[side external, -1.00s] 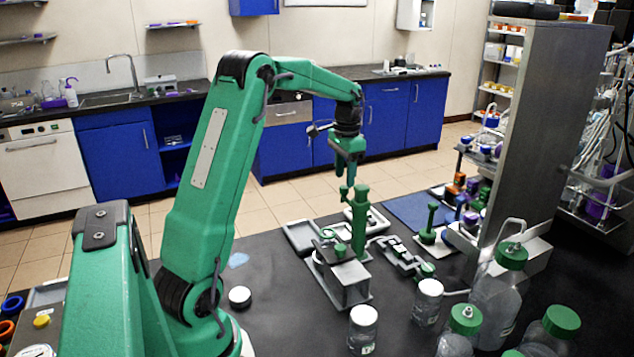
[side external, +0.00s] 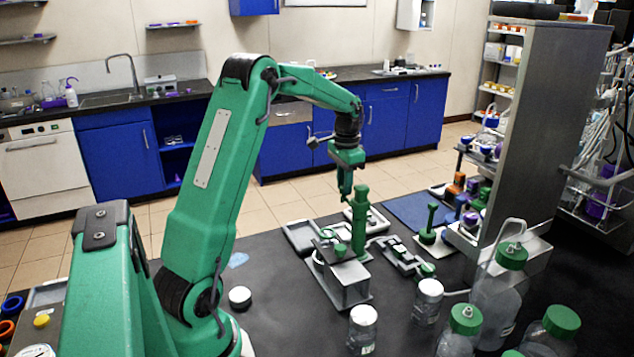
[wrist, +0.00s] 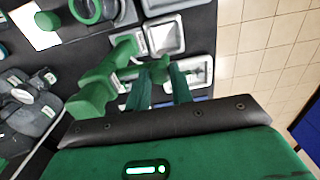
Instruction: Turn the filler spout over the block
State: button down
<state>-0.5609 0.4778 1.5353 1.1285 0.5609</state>
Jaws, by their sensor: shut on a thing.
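The filler spout (side external: 360,222) is a green upright post with a thicker head, standing behind the grey metal block (side external: 347,284). My gripper (side external: 346,194) is at the top of the post, on its left side. In the wrist view the green post (wrist: 96,88) leans across the left half. There, my gripper's green fingers (wrist: 158,78) are shut on a small green part of the spout (wrist: 158,66) beside the post. The side view does not show clearly which way the spout's outlet points.
A green ring (side external: 327,234) and a short green knob (side external: 340,250) sit near the block. Pale trays (side external: 301,237) lie behind it. White-lidded jars (side external: 363,328) and green-capped bottles (side external: 465,320) stand in front and to the right. The black bench left of the block is mostly clear.

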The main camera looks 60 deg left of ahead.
jog(key=shift+s+n, duration=0.2)
jog(key=shift+n, duration=0.1)
jog(key=shift+s+d+r+n, duration=0.1)
jog(key=shift+s+d+n, duration=1.25)
jog(key=shift+n, duration=1.6)
jog(key=shift+s+d+f+n, duration=0.1)
jog(key=shift+s+d+n, duration=1.25)
jog(key=shift+n, duration=1.55)
jog(key=shift+s+d+r+n, duration=0.1)
jog(key=shift+s+d+n, duration=1.25)
jog(key=shift+n, duration=1.6)
jog(key=shift+w+d, duration=0.1)
jog(key=shift+w, duration=0.05)
jog(key=c, duration=1.2)
grip_release()
jog(key=shift+c, duration=0.2)
jog(key=shift+r, duration=0.1)
